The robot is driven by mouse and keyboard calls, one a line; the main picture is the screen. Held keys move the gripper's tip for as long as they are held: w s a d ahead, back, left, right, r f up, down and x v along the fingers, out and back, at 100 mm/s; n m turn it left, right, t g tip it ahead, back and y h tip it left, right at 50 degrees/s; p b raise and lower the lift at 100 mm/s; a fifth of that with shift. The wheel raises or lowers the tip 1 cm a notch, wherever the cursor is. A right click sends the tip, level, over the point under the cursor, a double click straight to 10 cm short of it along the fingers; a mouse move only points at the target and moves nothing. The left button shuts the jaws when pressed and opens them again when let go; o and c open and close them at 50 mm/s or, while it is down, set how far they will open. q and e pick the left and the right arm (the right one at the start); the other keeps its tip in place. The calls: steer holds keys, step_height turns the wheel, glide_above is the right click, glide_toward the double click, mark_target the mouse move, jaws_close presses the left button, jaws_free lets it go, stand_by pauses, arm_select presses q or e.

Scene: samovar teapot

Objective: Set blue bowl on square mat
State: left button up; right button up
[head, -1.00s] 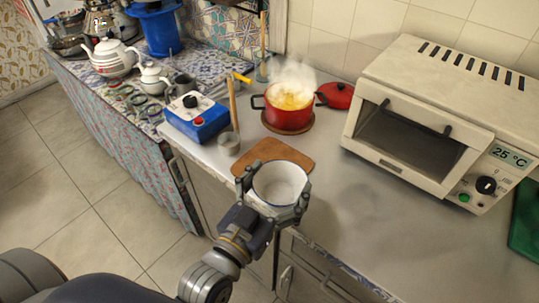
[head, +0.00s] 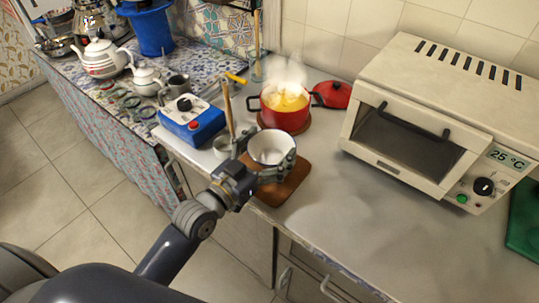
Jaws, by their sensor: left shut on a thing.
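The blue bowl (head: 269,147), white with a thin dark blue rim, is upright in the head view near the middle of the counter. My left gripper (head: 275,168) is shut on it from the near side, and its fingers hide part of the bowl's lower side. The brown square mat (head: 287,190) lies on the grey counter; its near part shows in front of the bowl and gripper. The bowl appears over the mat's far part. Whether it touches the mat cannot be told. My right gripper is not in view.
A steaming red pot (head: 285,115) stands on a round mat just behind the bowl. A small metal cup (head: 222,147) with an upright stick and a blue device (head: 186,121) stand to the left. A white oven (head: 410,145) is to the right. The front-right counter is clear.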

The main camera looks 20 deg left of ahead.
mark_target(269, 159)
arm_select(q)
step_height(269, 159, down, 3)
steer(key=shift+a+r, duration=0.1)
steer(key=shift+f, duration=0.35)
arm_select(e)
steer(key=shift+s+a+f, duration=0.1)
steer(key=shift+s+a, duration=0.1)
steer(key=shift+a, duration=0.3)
arm_select(q)
steer(key=shift+f, duration=0.1)
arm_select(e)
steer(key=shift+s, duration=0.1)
arm_select(q)
steer(key=o, duration=1.5)
steer(key=shift+o, duration=0.2)
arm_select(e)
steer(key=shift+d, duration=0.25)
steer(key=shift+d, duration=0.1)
